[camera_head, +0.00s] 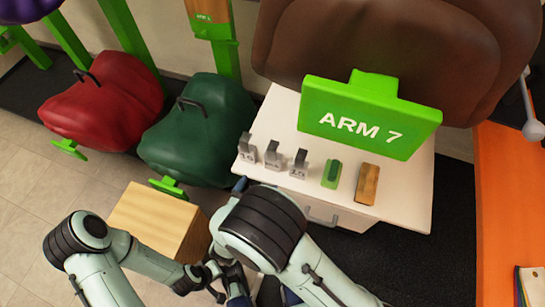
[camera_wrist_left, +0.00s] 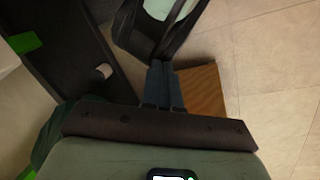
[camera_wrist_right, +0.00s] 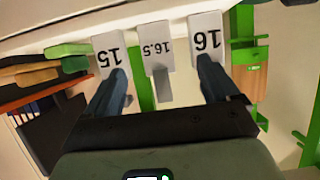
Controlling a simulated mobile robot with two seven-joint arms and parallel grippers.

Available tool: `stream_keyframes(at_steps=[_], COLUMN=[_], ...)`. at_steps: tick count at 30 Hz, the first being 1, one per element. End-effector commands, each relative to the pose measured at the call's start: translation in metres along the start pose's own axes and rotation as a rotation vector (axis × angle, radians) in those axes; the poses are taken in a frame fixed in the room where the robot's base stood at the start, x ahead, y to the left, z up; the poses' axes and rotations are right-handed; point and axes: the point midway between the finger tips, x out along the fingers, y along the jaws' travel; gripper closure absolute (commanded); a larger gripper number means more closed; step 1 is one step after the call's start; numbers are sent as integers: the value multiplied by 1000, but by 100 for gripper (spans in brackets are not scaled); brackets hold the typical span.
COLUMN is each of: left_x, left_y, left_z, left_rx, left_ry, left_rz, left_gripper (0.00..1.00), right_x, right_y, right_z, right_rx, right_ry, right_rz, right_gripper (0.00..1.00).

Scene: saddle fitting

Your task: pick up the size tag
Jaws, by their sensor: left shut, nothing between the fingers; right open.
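Three grey size tags stand in a row on the white cabinet top: 16 (camera_head: 245,148), 16.5 (camera_head: 272,155) and 15 (camera_head: 298,165). The right wrist view shows them upside down: 15 (camera_wrist_right: 108,50), 16.5 (camera_wrist_right: 157,52) and 16 (camera_wrist_right: 206,40). My right gripper (camera_wrist_right: 160,70) is open and empty. Its fingers lie either side of the 16.5 tag in that view, overlapping the lower parts of 15 and 16; contact cannot be told. In the head view, my right arm mostly hides that gripper. My left gripper (camera_wrist_left: 165,85) is shut and empty, low near a wooden box.
A green ARM 7 sign (camera_head: 365,118) stands behind the tags. A green block (camera_head: 331,175) and a wooden block (camera_head: 367,185) lie right of them. The wooden box (camera_head: 150,220) stands left of the cabinet (camera_head: 415,205). Red (camera_head: 105,100) and green (camera_head: 205,125) saddles are behind.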

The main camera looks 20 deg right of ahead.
Motion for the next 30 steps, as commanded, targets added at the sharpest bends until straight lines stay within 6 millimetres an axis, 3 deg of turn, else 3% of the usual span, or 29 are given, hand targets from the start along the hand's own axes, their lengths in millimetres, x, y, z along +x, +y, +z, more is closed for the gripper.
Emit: stream_keyframes(at_steps=[10, 20, 30], left_x=[19, 25, 41], left_y=[-8, -10, -18], left_z=[-28, -40, -70], left_rx=[-7, -9, -15], left_ry=[77, 112, 193], left_rz=[-5, -7, -13], left_gripper=[100, 100, 100], right_x=[63, 86, 130], right_y=[2, 3, 8], right_z=[2, 0, -2], right_rx=[1, 0, 0], right_ry=[0, 0, -1], right_rz=[5, 3, 1], right_gripper=[12, 12, 12])
